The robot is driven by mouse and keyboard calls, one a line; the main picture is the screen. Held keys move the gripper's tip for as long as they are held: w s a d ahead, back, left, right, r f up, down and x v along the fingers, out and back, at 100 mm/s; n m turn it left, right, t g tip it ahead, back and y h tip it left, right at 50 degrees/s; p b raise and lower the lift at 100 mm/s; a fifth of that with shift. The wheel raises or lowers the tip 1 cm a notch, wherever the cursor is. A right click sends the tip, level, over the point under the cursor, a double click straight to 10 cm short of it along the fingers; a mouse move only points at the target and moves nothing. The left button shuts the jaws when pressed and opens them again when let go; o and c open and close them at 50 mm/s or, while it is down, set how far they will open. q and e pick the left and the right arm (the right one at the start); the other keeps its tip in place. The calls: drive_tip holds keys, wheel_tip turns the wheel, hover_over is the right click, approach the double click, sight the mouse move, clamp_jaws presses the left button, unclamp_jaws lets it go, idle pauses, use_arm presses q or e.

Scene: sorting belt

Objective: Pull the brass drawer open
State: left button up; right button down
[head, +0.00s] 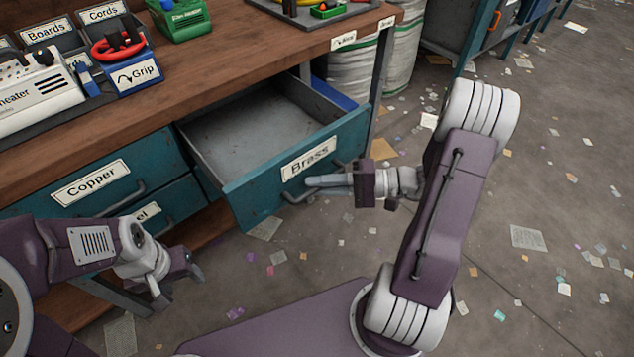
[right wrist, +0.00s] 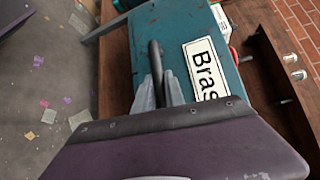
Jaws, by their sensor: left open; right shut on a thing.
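The brass drawer (head: 262,187) is a teal drawer with a white "Brass" label (head: 308,157), and it is pulled well out of the bench. Its inside looks mostly bare, with something blue at the right side. My right gripper (head: 310,184) is shut on the drawer's bar handle (head: 291,197). In the right wrist view, its fingertips (right wrist: 158,92) close around the dark handle (right wrist: 155,62) beside the label (right wrist: 207,72). My left gripper (head: 180,288) is open and empty, low in front of the bench, apart from the drawers.
The closed copper drawer (head: 80,192) is left of the brass drawer, with another closed drawer (head: 165,215) below. The wooden benchtop (head: 215,75) holds labelled bins and a white heater (head: 38,85). Paper scraps litter the open floor.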

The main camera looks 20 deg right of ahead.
drive_tip(key=c, duration=1.7)
unclamp_jaws()
drive_tip(key=shift+d+r, duration=0.15)
drive_tip(key=shift+d, duration=0.15)
drive_tip(key=p+v, duration=0.3)
drive_tip(key=v, duration=0.5)
drive_tip(key=shift+s+d, duration=0.2)
drive_tip(key=shift+s, duration=0.05)
drive_tip(key=shift+a, duration=0.1)
